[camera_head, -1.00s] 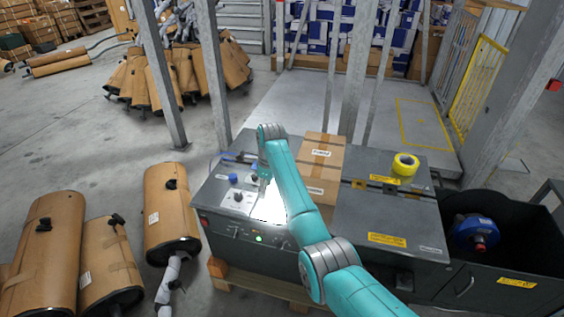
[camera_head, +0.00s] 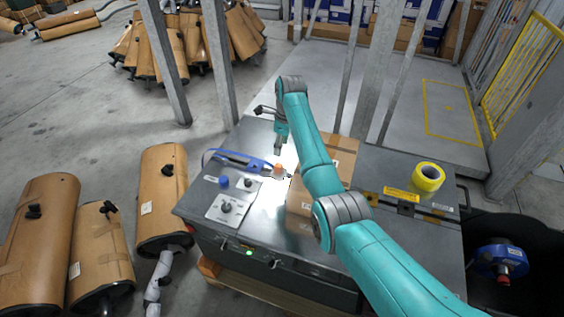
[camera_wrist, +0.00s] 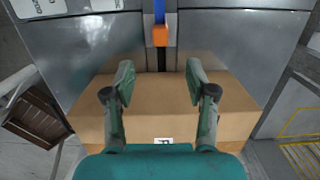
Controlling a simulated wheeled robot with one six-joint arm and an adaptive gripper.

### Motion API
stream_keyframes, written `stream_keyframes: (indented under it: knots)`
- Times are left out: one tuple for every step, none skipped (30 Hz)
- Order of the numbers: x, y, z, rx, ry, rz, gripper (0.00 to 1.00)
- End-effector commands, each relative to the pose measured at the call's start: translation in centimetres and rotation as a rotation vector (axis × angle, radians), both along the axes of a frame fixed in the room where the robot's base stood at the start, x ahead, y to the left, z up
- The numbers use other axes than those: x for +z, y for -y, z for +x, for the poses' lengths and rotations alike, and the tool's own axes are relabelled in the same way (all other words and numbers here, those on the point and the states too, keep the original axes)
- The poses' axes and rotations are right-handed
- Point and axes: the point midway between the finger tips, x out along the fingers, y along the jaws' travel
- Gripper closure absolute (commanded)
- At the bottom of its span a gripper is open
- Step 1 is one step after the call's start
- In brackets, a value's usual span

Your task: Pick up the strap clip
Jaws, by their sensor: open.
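My gripper (camera_head: 279,149) is open and empty, above the grey machine top. Its two fingers in the wrist view (camera_wrist: 160,76) are spread wide, over the near edge of the cardboard box (camera_wrist: 158,112). Beyond the fingertips lies a small orange piece (camera_wrist: 160,36) with a blue part behind it and a dark strip before it. In the head view the orange piece (camera_head: 279,169) sits close below my gripper, at the right end of a long blue tool (camera_head: 240,161). I cannot tell for sure whether the orange piece is the strap clip; none other shows clearly.
The cardboard box (camera_head: 344,153) stands on the machine right of my gripper, partly behind my arm. A yellow tape roll (camera_head: 428,177) lies further right. A blue knob (camera_head: 223,182) and switch plates are at the left. Wrapped mufflers (camera_head: 163,198) stand on the floor left.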

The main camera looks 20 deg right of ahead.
Motion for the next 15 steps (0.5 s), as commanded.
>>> stream_keyframes:
  knots:
    - [-0.5, -0.1, 0.0, 0.000, -0.003, 0.000, 0.44]
    - [-0.9, -0.1, 0.0, 0.000, -0.004, 0.000, 0.44]
    - [-1.5, -0.2, 0.0, 0.000, -0.005, 0.000, 0.44]
    - [-1.9, -0.2, 0.0, 0.000, -0.004, 0.000, 0.44]
    - [-2.4, -0.3, 0.0, 0.000, -0.005, 0.000, 0.44]
    - [-3.0, -0.3, 0.1, 0.000, -0.004, -0.001, 0.44]
    - [-3.4, -0.4, 0.2, 0.000, -0.004, 0.000, 0.44]
    - [-3.8, -0.4, 0.2, 0.000, -0.005, 0.000, 0.44]
    - [-4.3, -0.4, 0.3, 0.000, -0.003, 0.000, 0.44]
    - [-4.6, -0.5, 0.3, 0.000, -0.003, 0.000, 0.44]
    - [-4.8, -0.5, 0.3, 0.000, -0.004, 0.000, 0.44]
    - [-5.1, -0.5, 0.3, 0.000, -0.003, 0.000, 0.44]
    - [-5.2, -0.5, 0.3, 0.000, -0.001, 0.000, 0.44]
    - [-5.3, -0.5, 0.3, 0.000, -0.001, 0.000, 0.44]
    - [-5.5, -0.5, 0.3, 0.000, -0.001, 0.000, 0.44]
